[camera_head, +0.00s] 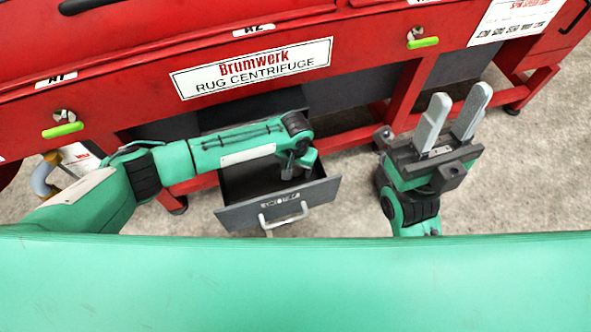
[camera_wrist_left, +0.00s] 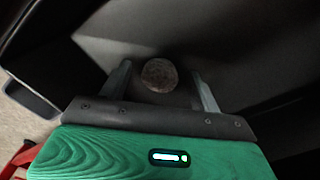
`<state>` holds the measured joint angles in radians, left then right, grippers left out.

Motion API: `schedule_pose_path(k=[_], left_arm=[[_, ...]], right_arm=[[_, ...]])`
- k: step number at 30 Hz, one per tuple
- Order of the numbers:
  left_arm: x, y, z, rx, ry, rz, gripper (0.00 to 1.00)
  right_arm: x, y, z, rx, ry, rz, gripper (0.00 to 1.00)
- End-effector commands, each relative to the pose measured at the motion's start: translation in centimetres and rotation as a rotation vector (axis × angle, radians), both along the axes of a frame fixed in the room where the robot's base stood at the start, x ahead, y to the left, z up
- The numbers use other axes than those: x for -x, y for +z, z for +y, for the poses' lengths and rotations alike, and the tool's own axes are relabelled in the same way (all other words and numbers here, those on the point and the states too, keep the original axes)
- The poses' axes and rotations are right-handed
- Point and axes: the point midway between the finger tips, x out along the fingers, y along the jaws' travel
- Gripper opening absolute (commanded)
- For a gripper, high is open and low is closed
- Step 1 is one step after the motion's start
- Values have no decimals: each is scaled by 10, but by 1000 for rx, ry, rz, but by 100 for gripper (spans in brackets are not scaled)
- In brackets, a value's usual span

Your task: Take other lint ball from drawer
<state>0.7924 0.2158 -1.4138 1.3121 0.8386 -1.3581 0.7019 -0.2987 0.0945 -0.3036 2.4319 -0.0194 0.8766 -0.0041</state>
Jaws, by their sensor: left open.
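The drawer (camera_head: 320,192) under the red machine is pulled open, with a grey front and a light handle. My left gripper (camera_head: 297,166) points down into the drawer in the head view, and its fingertips are hard to make out there. In the left wrist view a round, brownish-grey lint ball (camera_wrist_left: 159,75) lies in the dark drawer between the spread fingers, with a gap on each side. The arm hides the ball in the head view. My right gripper (camera_head: 453,112) is open and empty, fingers up, to the right of the drawer.
The red rug centrifuge (camera_head: 340,75) with its frame and legs stands just behind the drawer. Green-handled valves (camera_head: 422,43) stick out from its front. The grey floor (camera_head: 520,185) on the right is clear. The dark drawer walls rise close around my left gripper.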

Motion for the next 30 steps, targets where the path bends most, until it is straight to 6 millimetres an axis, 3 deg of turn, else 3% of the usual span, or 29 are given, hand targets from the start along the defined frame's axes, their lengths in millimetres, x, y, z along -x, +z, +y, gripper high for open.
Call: schedule_pose_path(k=[4,5,12,24,30], left_arm=[[0,1,0,0,0,0,64],[0,1,0,0,0,0,60],[0,1,0,0,0,0,17],[0,2,0,0,0,0,16],[0,16,0,0,0,0,16]], right_arm=[[0,1,0,0,0,1,36],[0,1,0,0,0,1,36],[0,0,0,0,1,2,36],[0,1,0,0,1,2,36],[0,6,0,0,1,3,36]])
